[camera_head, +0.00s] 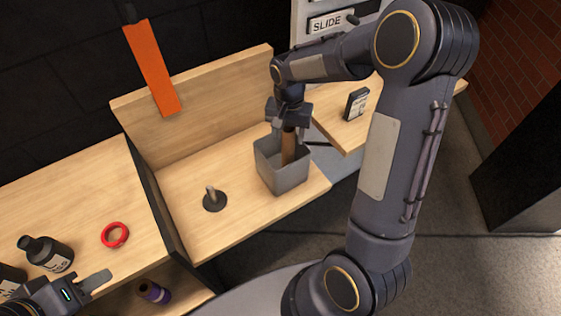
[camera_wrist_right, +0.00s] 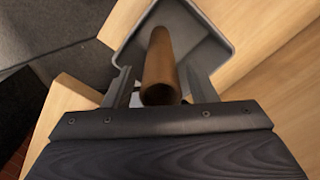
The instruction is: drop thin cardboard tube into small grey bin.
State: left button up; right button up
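The thin cardboard tube (camera_head: 289,147) is brown and roughly upright, its lower part inside the small grey bin (camera_head: 285,180). My right gripper (camera_head: 289,133) is above the bin with a finger on either side of the tube's upper end. In the right wrist view the tube (camera_wrist_right: 160,60) lies between the fingers of the gripper (camera_wrist_right: 160,82), with gaps beside it, so the gripper looks open. The bin's rim (camera_wrist_right: 222,38) shows behind it. The tube's lower end is hidden. My left gripper (camera_head: 95,283) is at the lower left, only partly in view.
A dark round base with a peg (camera_head: 214,200) stands left of the bin. A red ring (camera_head: 115,235), a dark bottle (camera_head: 45,253) and a purple roll (camera_head: 154,292) are further left. An orange strip (camera_head: 152,68) hangs behind. A black box (camera_head: 356,104) stands right.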

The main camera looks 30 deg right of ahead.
jog(key=shift+o, duration=0.5)
jog(key=shift+r, duration=0.1)
jog(key=shift+r, duration=0.3)
notch_tip(320, 180, up, 7)
jog(key=s+a+r+n+t+y, duration=0.1)
jog(key=s+a+n+t+y, duration=0.1)
jog(key=s, duration=0.9)
jog(key=s+a+r+n+t+y, duration=0.1)
jog(key=s+a+r+n+t, duration=0.1)
jog(key=s, duration=0.8)
jog(key=a+n+t, duration=0.1)
jog(key=a+n, duration=0.1)
jog(key=a, duration=0.1)
jog(key=shift+s+r+n+t+y, duration=0.15)
jog(key=shift+s+n+t+y, duration=0.15)
jog(key=shift+s+y, duration=0.1)
